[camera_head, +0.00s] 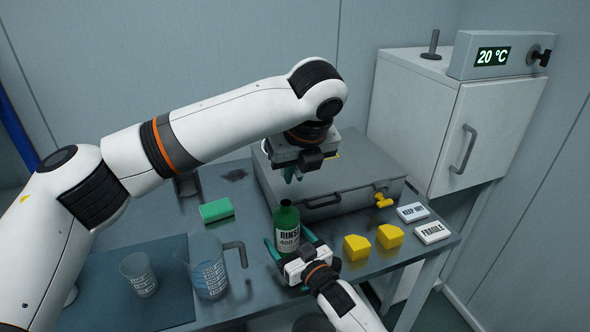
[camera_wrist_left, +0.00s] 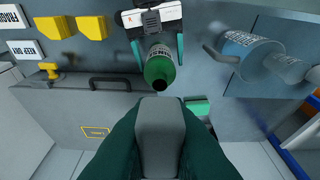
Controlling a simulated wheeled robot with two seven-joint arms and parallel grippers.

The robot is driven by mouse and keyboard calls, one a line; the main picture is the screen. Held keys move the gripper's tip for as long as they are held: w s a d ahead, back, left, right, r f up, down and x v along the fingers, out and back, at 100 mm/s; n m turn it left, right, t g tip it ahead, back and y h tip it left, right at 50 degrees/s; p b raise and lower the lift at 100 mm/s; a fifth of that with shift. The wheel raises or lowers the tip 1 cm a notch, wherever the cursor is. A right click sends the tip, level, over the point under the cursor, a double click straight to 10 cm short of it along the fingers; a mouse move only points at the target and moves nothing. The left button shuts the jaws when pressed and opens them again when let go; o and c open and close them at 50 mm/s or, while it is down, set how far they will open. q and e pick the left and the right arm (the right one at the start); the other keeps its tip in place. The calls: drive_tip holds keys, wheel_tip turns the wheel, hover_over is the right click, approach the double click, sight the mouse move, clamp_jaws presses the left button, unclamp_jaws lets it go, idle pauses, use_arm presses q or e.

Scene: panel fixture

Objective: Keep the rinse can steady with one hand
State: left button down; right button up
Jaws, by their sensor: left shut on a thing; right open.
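The rinse can (camera_head: 288,229) is a green bottle with a white label, upright on the table. Its dark open mouth shows in the left wrist view (camera_wrist_left: 160,68). My right gripper (camera_head: 287,240) is low in front of the can, open, with one teal finger on each side of it; I cannot tell whether they touch it. My left gripper (camera_head: 292,174) is above and behind the can, pointing down. In the left wrist view, its dark green fingers are shut on a grey block-like piece (camera_wrist_left: 160,132). The can stands apart from that piece.
A grey case (camera_head: 335,190) with a yellow latch lies behind the can. A blue-filled jug (camera_head: 209,277), a clear beaker (camera_head: 139,275) and a green sponge (camera_head: 216,210) are to the left. Yellow blocks (camera_head: 390,236) and labels (camera_head: 432,232) are right. A white cabinet (camera_head: 425,120) stands behind.

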drive_tip(key=v, duration=1)
drive_tip(key=shift+s+d, duration=0.2)
drive_tip(key=shift+s, duration=0.05)
use_arm(q)
drive_tip(key=shift+r, duration=0.1)
use_arm(e)
drive_tip(key=shift+s+d, duration=0.15)
drive_tip(key=shift+s, duration=0.1)
use_arm(q)
wheel_tip(320, 180, up, 4)
drive_tip(key=p, duration=0.4)
drive_tip(key=shift+r+p, duration=0.25)
drive_tip(key=shift+p, duration=0.1)
use_arm(e)
drive_tip(key=s+r, duration=0.1)
drive_tip(key=s+d+r, duration=0.1)
drive_tip(key=s, duration=0.1)
drive_tip(key=s+d+r, duration=0.1)
drive_tip(key=shift+s+d, duration=0.2)
drive_tip(key=shift+d, duration=0.05)
